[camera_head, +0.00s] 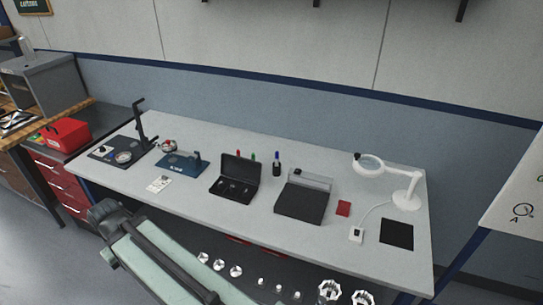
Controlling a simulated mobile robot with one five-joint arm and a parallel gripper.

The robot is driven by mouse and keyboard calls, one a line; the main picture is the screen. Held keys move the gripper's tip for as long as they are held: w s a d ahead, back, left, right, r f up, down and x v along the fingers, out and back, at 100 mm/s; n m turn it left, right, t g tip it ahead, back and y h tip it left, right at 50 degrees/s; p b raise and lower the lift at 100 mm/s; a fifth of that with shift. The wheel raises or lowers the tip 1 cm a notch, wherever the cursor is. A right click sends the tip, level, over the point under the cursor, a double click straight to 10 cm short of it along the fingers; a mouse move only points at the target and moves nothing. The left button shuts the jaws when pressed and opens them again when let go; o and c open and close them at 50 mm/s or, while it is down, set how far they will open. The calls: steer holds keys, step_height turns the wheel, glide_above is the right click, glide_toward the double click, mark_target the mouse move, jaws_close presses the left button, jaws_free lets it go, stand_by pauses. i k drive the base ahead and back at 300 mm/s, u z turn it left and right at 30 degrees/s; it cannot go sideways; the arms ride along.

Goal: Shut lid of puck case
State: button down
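The puck case is a black case whose base (226,197) rests on the middle of the grey table, its front edge toward me. Its lid (241,165) stands open, raised at the back of the base. Several small round pieces sit in the dark base, too small to tell apart. My pale green arm with a dark joint reaches across the lower left, in front of the table and apart from the case. No gripper fingers show, so my gripper is not in view.
Markers (277,163) stand behind the case, to its right. A blue fixture (183,162) is to its left and a dark box (302,203) to its right. A white magnifier lamp (405,199) stands at the right. The table (205,212) is clear in front of the case.

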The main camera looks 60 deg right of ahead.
mark_target(243, 169)
steer(key=z, duration=0.2)
steer(key=i, duration=1)
steer(key=u, duration=0.05)
